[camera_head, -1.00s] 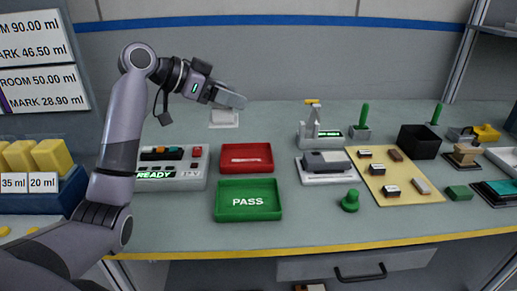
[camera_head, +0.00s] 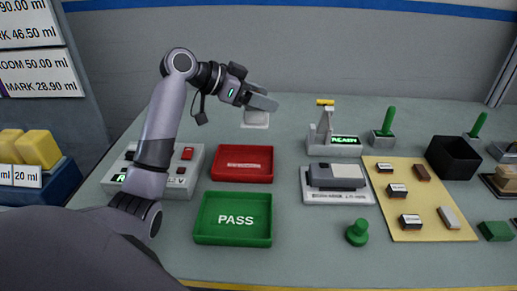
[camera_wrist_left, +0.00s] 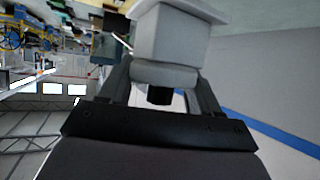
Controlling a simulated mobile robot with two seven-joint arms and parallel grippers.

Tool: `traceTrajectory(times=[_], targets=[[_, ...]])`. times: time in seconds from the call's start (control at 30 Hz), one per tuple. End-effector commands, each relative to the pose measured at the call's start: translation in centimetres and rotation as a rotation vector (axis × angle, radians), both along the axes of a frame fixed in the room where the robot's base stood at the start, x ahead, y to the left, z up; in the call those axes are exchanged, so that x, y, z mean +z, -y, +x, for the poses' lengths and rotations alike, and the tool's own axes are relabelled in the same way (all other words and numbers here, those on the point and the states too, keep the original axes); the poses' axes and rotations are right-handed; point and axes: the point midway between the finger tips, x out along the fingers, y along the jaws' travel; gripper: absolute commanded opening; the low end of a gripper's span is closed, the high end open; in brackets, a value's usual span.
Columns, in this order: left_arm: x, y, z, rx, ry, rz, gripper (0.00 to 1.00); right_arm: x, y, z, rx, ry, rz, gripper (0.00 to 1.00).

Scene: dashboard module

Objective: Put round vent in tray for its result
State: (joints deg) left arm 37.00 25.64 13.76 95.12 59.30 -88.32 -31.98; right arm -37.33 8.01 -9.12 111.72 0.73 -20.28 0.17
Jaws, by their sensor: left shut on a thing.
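My left gripper (camera_head: 264,102) is shut on a pale grey part, which I take to be the round vent (camera_head: 256,119). It is held up behind the red tray, and the fingers hide its middle. In the left wrist view the vent (camera_wrist_left: 172,38) is a light grey block with a wider flange, gripped between the dark fingers; no round face shows. The red tray (camera_head: 242,178) has a white label too small to read. The green tray (camera_head: 233,239) in front of it is marked PASS. Both trays look empty. My right gripper is not in view.
A control box (camera_head: 185,168) with buttons stands left of the trays, partly behind my left arm. Right of them are a tester (camera_head: 335,148) with a lit display, a grey device (camera_head: 337,178), a green knob (camera_head: 357,233), a yellow mat (camera_head: 405,225) and a black bin (camera_head: 455,158).

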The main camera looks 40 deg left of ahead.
Motion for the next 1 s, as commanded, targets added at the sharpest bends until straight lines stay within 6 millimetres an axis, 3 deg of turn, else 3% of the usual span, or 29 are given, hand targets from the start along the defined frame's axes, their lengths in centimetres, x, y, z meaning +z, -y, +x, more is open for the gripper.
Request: traceTrajectory(times=[0.1,0.3,0.8,1.0], targets=[[-3.5,0.1,-0.1,0.0,-0.005,-0.005,0.27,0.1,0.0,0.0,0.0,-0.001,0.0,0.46],[-8.0,0.0,0.0,0.0,-0.002,-0.004,0.27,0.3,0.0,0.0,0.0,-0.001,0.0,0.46],[-13.7,0.0,0.0,0.001,0.002,-0.002,0.27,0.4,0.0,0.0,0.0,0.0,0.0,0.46],[-14.0,0.0,0.0,0.001,0.004,0.0,0.27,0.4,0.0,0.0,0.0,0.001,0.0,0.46]])
